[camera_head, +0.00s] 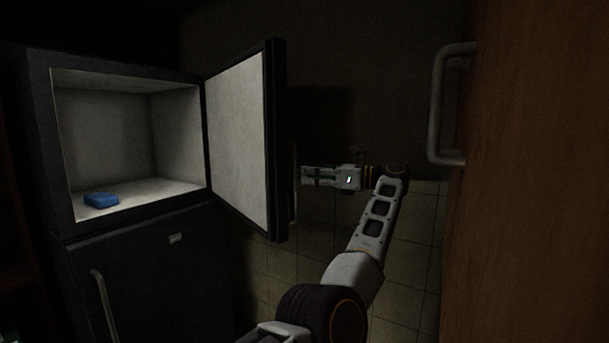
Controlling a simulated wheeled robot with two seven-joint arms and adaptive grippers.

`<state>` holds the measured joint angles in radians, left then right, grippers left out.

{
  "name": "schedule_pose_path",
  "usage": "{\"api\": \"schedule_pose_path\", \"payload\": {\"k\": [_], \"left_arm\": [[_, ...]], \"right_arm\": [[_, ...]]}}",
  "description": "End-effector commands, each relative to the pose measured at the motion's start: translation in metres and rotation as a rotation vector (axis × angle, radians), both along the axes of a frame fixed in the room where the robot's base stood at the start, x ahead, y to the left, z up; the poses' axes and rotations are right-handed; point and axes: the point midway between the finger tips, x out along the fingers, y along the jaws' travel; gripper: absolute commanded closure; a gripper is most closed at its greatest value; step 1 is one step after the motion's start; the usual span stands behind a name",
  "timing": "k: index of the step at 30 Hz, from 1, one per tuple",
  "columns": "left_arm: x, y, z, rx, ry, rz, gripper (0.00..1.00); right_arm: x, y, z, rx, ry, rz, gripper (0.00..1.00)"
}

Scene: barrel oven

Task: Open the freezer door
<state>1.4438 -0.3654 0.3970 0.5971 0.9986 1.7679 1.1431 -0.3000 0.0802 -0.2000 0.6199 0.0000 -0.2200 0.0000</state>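The freezer (60,150) is the upper compartment of a dark fridge at the left. Its door (238,140) stands wide open, swung out to the right, with the pale inner panel facing the view. A thin light door handle (294,205) shows just past the door's dark outer edge, partly hidden by it.
A blue item (101,200) lies on the freezer floor. The closed lower fridge door (150,280) has its own handle (104,305). A large brown wooden panel (540,180) with a metal handle (437,110) fills the right side. A tiled wall (415,240) is behind my arm.

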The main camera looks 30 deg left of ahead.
Motion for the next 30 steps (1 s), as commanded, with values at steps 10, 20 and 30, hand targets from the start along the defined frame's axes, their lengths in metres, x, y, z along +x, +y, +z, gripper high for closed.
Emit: {"api": "schedule_pose_path", "payload": {"k": [10, 20, 30], "left_arm": [[0.001, -0.016, 0.001, 0.0, -0.001, 0.001, 0.62], [0.002, -0.017, 0.0, 0.0, -0.001, 0.0, 0.62], [0.002, -0.017, 0.0, -0.001, 0.008, 0.0, 0.62]], "right_arm": [[0.0, 0.0, 0.0, 0.0, 0.0, 0.0, 0.6], [0.0, 0.0, 0.0, 0.0, 0.0, 0.0, 0.6], [0.0, 0.0, 0.0, 0.0, 0.0, 0.0, 0.6]]}}
